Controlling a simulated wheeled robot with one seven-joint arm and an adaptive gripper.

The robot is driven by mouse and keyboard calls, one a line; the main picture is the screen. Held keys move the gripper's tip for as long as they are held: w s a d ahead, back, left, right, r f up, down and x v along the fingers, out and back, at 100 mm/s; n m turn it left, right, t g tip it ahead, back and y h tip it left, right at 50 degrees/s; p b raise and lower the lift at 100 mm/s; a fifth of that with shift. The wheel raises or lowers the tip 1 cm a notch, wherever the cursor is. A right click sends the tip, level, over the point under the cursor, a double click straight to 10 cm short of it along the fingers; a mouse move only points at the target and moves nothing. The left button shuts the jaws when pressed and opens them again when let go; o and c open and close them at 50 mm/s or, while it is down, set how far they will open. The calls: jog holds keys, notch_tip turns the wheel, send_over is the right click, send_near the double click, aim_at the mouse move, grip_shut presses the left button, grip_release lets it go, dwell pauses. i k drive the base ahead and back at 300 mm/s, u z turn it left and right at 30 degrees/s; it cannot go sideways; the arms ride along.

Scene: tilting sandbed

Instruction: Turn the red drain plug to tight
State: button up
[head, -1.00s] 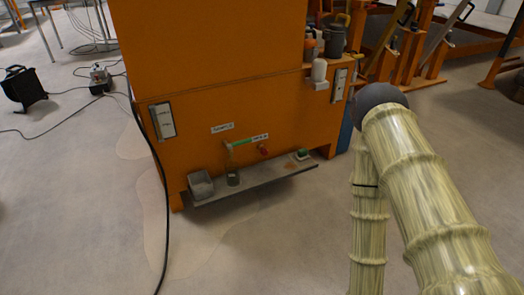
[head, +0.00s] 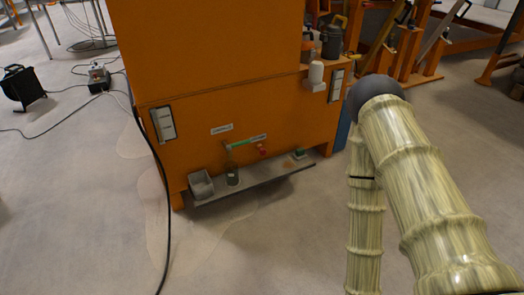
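The red drain plug (head: 262,149) is a small red fitting low on the front face of the orange cabinet (head: 220,110). It sits just right of a green-handled part (head: 240,143) and below a small white label. It is too small in the picture to tell how far it is turned. My arm (head: 415,180) fills the right side of the head view, well apart from the plug. My gripper is not in view.
A grey shelf (head: 262,178) under the plug carries a grey container (head: 201,184), a dark cup (head: 232,176) and a green item (head: 299,153). A black cable (head: 167,215) runs down the cabinet's left side to the floor.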

aim_at(262, 152)
jog(key=k, duration=0.55)
jog(key=z, duration=0.55)
jog(key=i, duration=1.45)
jog(key=u, duration=0.25)
